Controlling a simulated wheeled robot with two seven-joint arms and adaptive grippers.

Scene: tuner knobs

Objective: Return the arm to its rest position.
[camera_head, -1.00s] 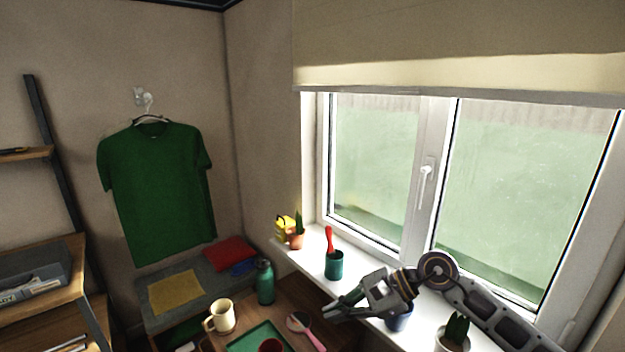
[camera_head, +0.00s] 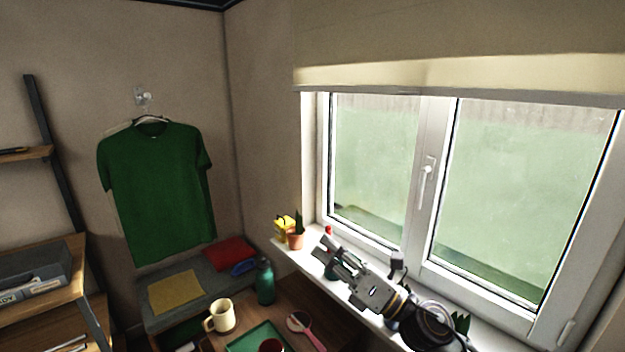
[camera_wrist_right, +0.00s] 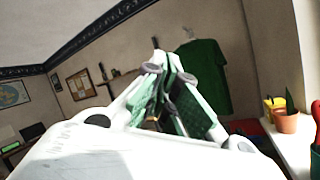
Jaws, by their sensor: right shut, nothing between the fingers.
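My right gripper (camera_head: 329,247) is in the lower right of the head view, in front of the windowsill (camera_head: 285,252). It points up and to the left, and its arm comes in from the bottom right. In the right wrist view my right gripper (camera_wrist_right: 160,62) has its fingers together with nothing between them. It hides most of the green cup (camera_head: 329,270), whose red-topped utensil (camera_head: 328,230) shows just above the fingers. My left gripper does not show.
A potted plant (camera_head: 296,238) and a yellow object (camera_head: 281,226) stand at the sill's left end. A green bottle (camera_head: 265,281), a cream mug (camera_head: 220,316) and a green tray (camera_head: 262,335) are on the table. A green shirt (camera_head: 158,190) hangs on the wall.

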